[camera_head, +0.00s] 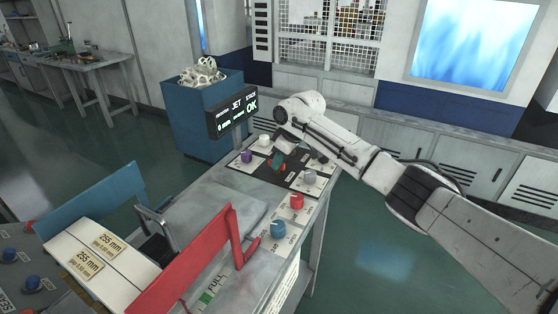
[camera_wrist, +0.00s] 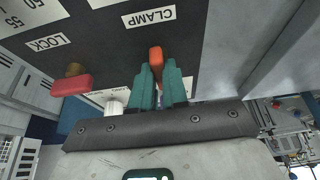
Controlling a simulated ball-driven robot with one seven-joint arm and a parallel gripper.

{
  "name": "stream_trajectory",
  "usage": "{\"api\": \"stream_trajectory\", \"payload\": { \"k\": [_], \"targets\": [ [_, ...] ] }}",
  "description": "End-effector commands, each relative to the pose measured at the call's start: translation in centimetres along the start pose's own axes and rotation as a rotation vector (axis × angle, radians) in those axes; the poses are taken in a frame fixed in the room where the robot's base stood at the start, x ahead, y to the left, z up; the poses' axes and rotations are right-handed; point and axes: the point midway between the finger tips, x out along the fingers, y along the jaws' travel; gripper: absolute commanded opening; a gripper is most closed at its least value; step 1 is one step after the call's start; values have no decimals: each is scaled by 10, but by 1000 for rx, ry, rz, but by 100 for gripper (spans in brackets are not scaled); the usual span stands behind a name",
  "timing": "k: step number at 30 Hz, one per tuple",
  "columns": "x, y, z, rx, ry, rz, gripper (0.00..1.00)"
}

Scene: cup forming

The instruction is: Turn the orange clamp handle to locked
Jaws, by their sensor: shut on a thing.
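The orange clamp handle (camera_wrist: 156,57) shows in the wrist view, its end sticking out between my teal fingertips. My gripper (camera_wrist: 160,82) is shut on it. The dark panel around it carries a CLAMP label (camera_wrist: 148,16) and a LOCK label (camera_wrist: 49,42), upside down in this view. In the head view my gripper (camera_head: 278,161) is at the dark panel at the far end of the workbench. The handle is mostly hidden there by my gripper and arm. I cannot tell the handle's exact angle against the labels.
A red knob-like part (camera_wrist: 71,85) lies left of my fingers in the wrist view. On the bench, a red button (camera_head: 297,202), a blue knob (camera_head: 278,229) and a purple knob (camera_head: 246,157) stand near the panel.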

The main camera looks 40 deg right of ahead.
Motion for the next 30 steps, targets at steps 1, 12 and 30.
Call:
{"api": "stream_trajectory", "payload": {
  "k": [1, 12, 30],
  "targets": [
    [0, 0, 0, 0, 0, 0, 3],
    [0, 0, 0, 8, 1, 2, 0],
    [-2, -6, -3, 345, -1, 139, 0]
  ]
}}
